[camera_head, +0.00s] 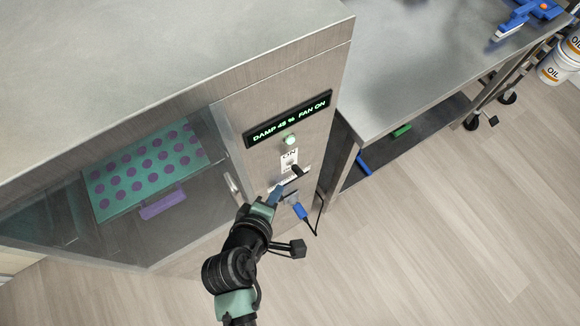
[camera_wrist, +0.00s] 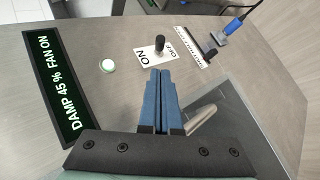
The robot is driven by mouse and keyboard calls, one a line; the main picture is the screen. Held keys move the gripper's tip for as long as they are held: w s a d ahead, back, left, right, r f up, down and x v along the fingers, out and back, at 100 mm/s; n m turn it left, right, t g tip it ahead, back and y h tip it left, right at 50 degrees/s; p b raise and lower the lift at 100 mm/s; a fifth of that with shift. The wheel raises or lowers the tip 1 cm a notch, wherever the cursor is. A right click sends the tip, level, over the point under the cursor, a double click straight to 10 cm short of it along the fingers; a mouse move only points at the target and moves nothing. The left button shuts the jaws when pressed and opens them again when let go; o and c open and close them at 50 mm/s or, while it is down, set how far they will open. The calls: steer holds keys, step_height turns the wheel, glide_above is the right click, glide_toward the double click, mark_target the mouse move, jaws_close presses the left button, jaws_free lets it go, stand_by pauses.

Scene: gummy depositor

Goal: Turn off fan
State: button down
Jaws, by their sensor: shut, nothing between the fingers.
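The fan switch is a white plate (camera_wrist: 145,54) marked ON and OFF, with a black lever (camera_wrist: 160,44) standing out between the words. In the head view the plate (camera_head: 289,158) sits on the steel cabinet front below the display. The display (camera_head: 289,119) reads FAN ON; it also shows in the wrist view (camera_wrist: 55,85), with DAMP 45 %. A round lamp (camera_wrist: 107,66) glows green beside the plate. My gripper (camera_wrist: 160,73) has its blue fingers together and empty, tips close to the plate's edge near the lever. Contact cannot be told. In the head view my gripper (camera_head: 273,192) is below the switch.
A second white scale with a dark slider (camera_wrist: 194,44) and a blue plug (camera_wrist: 235,25) lie beyond the switch. A metal door handle (camera_wrist: 202,121) is right of my fingers. A glass door shows a teal tray (camera_head: 103,205). A steel table (camera_head: 420,65) stands at right; floor (camera_head: 460,220) is clear.

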mark_target(296, 169)
steer(key=shift+w, duration=0.15)
steer(key=x, duration=1)
stand_by(0.4)
